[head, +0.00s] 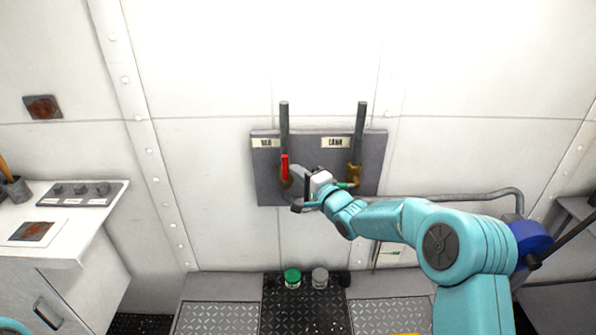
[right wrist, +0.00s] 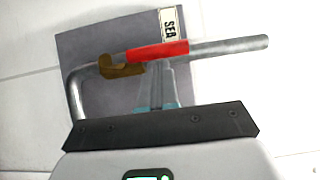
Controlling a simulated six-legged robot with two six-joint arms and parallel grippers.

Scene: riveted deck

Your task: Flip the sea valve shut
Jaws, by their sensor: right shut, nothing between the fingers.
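The sea valve's red handle (head: 285,167) lies along the left upright pipe (head: 284,120), under the SEA label (head: 265,142) on a grey wall panel (head: 265,190). In the right wrist view the red handle (right wrist: 158,51) lies in line with the pipe (right wrist: 230,46), beside its brass body (right wrist: 120,66). My right gripper (head: 296,177) is shut and empty, right beside the handle. Its fingertips (right wrist: 155,68) are at the handle's edge in the wrist view; I cannot tell whether they touch. My left gripper is out of view.
A second brass valve (head: 354,174) with a partly hidden green handle sits right, under the TANK label (head: 338,142). A green-topped jar (head: 292,278) and a grey-topped jar (head: 320,277) stand below. A white counter (head: 60,240) is at left.

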